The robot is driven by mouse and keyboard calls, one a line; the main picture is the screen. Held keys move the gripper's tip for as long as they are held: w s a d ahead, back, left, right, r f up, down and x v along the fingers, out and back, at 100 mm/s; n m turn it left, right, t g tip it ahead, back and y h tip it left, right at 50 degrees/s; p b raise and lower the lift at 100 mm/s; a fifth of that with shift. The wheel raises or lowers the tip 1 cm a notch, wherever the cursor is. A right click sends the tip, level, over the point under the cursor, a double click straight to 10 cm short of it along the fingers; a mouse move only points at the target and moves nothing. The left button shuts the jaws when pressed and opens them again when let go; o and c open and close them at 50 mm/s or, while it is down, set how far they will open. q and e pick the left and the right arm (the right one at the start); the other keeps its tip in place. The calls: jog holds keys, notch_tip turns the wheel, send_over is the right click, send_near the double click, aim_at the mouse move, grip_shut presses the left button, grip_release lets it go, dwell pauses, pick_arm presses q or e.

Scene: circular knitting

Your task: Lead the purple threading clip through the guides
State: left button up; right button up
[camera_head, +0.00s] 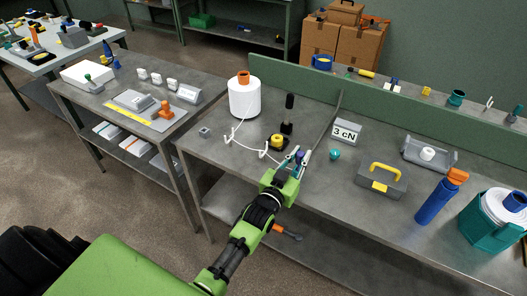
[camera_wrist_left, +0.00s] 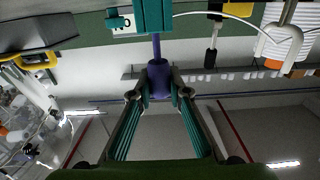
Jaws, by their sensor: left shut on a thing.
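The purple threading clip (camera_head: 300,156) is between the fingers of my left gripper (camera_head: 296,160), over the front part of the grey table. In the left wrist view the clip (camera_wrist_left: 159,80) sits upright between the teal-padded fingers (camera_wrist_left: 160,97). A white cone of yarn (camera_head: 244,98) with an orange top stands to the left. White yarn runs from it past two white hook-shaped guides (camera_head: 229,137), (camera_head: 263,153) toward the clip. Whether the yarn lies inside each hook is too small to tell. The right gripper is out of view.
A black device with a yellow disc (camera_head: 278,141) stands just behind my gripper. A "3 cN" sign (camera_head: 347,132), a teal knob (camera_head: 335,155) and a grey toolbox (camera_head: 381,180) are to the right. A green panel (camera_head: 400,110) runs along the back.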

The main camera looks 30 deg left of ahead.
pick_arm(q)
jog(key=shift+f, duration=0.4)
jog(key=shift+f+b, duration=0.15)
jog(key=shift+b, duration=0.2)
jog(key=shift+f+b, duration=0.3)
jog(key=shift+f, duration=0.1)
jog(key=shift+f, duration=0.2)
dwell(0.5)
jog(key=o, duration=1)
jog(key=s, duration=1.2)
jog(key=shift+a, duration=0.3)
